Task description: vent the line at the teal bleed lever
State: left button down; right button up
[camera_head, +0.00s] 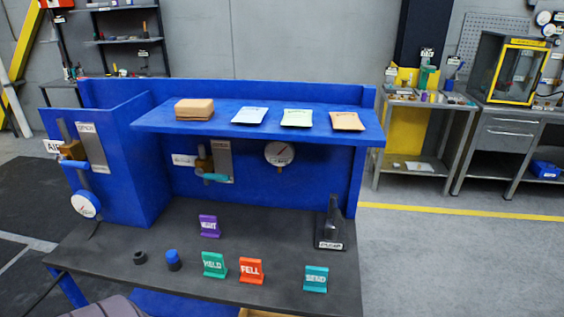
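A teal lever (214,178) sits roughly level on the blue back panel, under a brass-coloured valve body (204,160) and beside a grey plate (221,161). A label reading AIR (52,146) is next to the left valve. I cannot read which lever is the bleed. A round gauge (279,153) is right of the back valve; another gauge (84,204) hangs below the left one. Neither gripper is in view.
A blue shelf (268,117) overhangs the back valve and holds a brown box (194,109) and several packets. Small coloured signs, a black stand (331,230), a blue-capped piece (173,260) and a dark ring (140,257) stand on the dark bench (120,240).

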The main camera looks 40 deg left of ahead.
aim_at(199, 172)
jog(key=u, duration=1.9)
